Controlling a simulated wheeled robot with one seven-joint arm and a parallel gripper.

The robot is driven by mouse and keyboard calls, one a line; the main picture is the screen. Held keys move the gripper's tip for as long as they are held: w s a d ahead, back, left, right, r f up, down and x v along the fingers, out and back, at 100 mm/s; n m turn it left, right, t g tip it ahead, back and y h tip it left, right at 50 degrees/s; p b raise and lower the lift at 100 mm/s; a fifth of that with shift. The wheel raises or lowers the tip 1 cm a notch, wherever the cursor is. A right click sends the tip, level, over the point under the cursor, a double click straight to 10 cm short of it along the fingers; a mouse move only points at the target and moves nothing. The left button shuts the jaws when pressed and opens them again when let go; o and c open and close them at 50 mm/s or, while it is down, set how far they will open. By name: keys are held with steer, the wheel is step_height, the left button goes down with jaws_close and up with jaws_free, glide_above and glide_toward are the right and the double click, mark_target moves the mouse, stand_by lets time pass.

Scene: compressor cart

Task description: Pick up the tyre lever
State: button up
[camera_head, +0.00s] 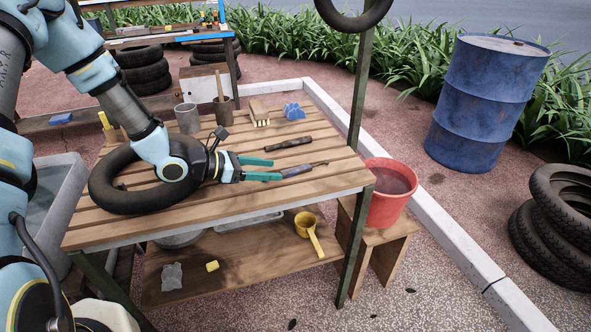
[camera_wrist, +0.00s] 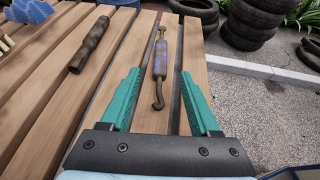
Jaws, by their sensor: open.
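The tyre lever, a slim metal bar with a worn blue middle and a hooked end, lies on the slatted wooden table, at the right in the head view (camera_head: 303,169). In the wrist view the lever (camera_wrist: 160,60) lies lengthwise between my fingers, its hooked end toward my palm. My gripper (camera_head: 277,169) has green fingers and is open, low over the table at the lever's near end; it also shows in the wrist view (camera_wrist: 160,73). I see a gap on both sides of the lever. In the head view my fingers hide part of it.
A dark, thick-handled tool (camera_head: 288,143) lies beside the lever; the wrist view shows it at the left (camera_wrist: 90,45). A tyre (camera_head: 110,190) lies under my forearm. A brush (camera_head: 260,115), a blue item (camera_head: 293,111) and metal cups (camera_head: 187,118) stand farther back. A red bucket (camera_head: 388,190) stands right.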

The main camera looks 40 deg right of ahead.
mark_target(289, 171)
steer(key=p+x, duration=0.1)
steer(key=x, duration=0.3)
steer(key=shift+r, duration=0.15)
steer(key=shift+s+d+f+p, duration=0.15)
steer(key=shift+d+f+p, duration=0.15)
steer(key=shift+d, duration=0.1)
jaws_close()
